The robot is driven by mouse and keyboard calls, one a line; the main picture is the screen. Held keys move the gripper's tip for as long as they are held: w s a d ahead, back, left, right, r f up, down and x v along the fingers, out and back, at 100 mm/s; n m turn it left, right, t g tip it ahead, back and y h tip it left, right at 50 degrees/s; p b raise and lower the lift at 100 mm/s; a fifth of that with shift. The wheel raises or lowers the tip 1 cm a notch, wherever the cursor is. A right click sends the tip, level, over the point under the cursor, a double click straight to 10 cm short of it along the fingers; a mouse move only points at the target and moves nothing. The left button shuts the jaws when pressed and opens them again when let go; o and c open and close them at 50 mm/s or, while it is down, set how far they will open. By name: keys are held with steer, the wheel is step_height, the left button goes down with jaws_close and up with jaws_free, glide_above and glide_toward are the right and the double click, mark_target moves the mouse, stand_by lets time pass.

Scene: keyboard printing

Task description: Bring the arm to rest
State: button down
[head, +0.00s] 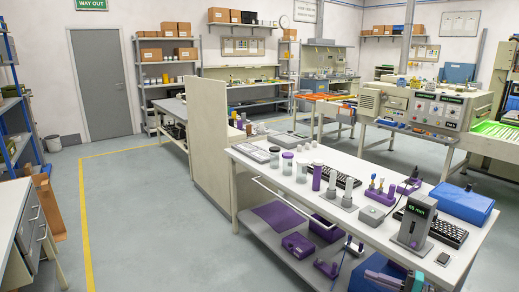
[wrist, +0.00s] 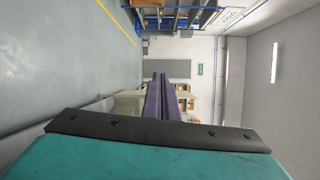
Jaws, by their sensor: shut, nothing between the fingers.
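My gripper (wrist: 159,77) shows in the wrist view as two dark purple fingers side by side, closed together with nothing between them. They stick out past a black plate on a teal housing at the bottom of the picture. The wrist view is turned on its side, with the floor at the left and the ceiling at the right. The fingers point across the room toward the far wall with the grey door (wrist: 180,68). They touch nothing that I can see.
A white workbench (head: 262,178) with jars, a keyboard (head: 432,226), a blue box (head: 461,204) and a grey device (head: 415,222) stands at the right. A beige panel (head: 207,133) rises at its far end. Open floor (head: 150,220) lies to the left, beside a drawer cabinet (head: 30,225).

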steer(key=a+f+g, duration=0.3)
steer(key=a+f, duration=0.3)
steer(key=a, duration=0.5)
steer(key=s+a+f+n+g+h, duration=0.1)
steer(key=s+a+f+g, duration=0.25)
steer(key=a+f, duration=0.35)
steer(key=s+a+f+n+g, duration=0.25)
steer(key=s+a+f, duration=0.25)
steer(key=a, duration=0.4)
steer(key=s+a+f+g+h, duration=0.1)
steer(key=s+a+f+g, duration=0.25)
steer(key=a+f, duration=0.35)
steer(key=s+a+f+n+g+h, duration=0.25)
steer(key=s+f, duration=0.25)
steer(key=s, duration=0.4)
steer(key=s+a+f+n+g+h, duration=0.15)
steer(key=s+f+h, duration=0.3)
steer(key=s, duration=0.45)
steer(key=s+d+f+n+h, duration=0.1)
steer(key=s+d+f+h, duration=0.2)
steer(key=d, duration=0.8)
steer(key=shift+s+d+f+h, duration=0.2)
steer(key=shift+f+h, duration=0.45)
steer(key=shift+h, duration=0.45)
steer(key=shift+a+n, duration=0.1)
steer(key=shift+n, duration=0.15)
